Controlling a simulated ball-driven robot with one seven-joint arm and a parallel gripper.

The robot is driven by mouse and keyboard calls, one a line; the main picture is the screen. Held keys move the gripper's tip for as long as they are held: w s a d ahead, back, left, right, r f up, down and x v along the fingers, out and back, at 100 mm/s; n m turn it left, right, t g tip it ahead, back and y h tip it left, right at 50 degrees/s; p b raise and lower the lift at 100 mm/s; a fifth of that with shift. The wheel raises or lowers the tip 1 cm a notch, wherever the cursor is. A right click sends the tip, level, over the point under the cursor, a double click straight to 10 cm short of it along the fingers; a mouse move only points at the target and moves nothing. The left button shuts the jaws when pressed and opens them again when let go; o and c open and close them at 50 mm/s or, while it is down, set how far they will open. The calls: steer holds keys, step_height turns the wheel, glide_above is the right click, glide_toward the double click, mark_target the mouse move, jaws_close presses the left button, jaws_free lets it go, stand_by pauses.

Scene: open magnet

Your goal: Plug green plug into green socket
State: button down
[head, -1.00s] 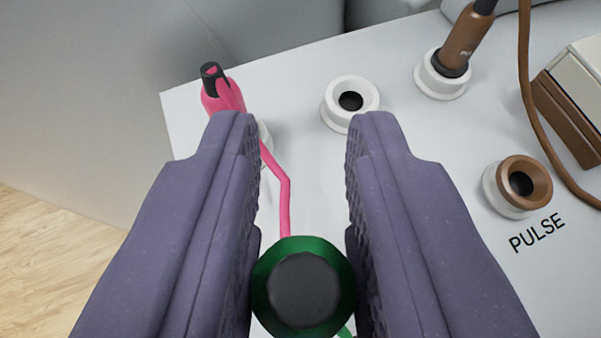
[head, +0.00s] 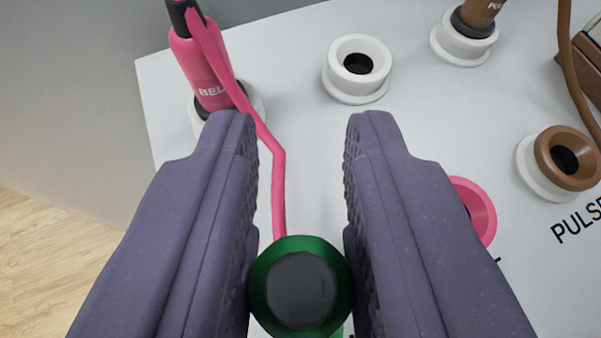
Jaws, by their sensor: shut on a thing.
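The green plug (head: 301,287) is gripped between the two purple fingers of my gripper (head: 300,250), near the bottom of the view. I see its dark end face-on with a green rim around it. My gripper is shut on it above the white panel. A small bit of green shows just below the plug at the bottom edge; I cannot tell whether it is the green socket or a cable. No whole green socket can be seen, and the area under the plug and fingers is hidden.
A pink plug (head: 205,75) stands in a white-ringed socket at left, its pink cable (head: 278,185) running towards my plug. An empty white socket (head: 358,68), a brown socket (head: 567,158), a pink socket (head: 478,208) and a seated brown plug (head: 478,14) are on the panel (head: 310,140).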

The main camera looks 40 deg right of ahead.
steer(key=shift+f+b, duration=0.9)
steer(key=shift+f, duration=0.45)
steer(key=c, duration=0.8)
jaws_free()
steer(key=shift+r, duration=0.1)
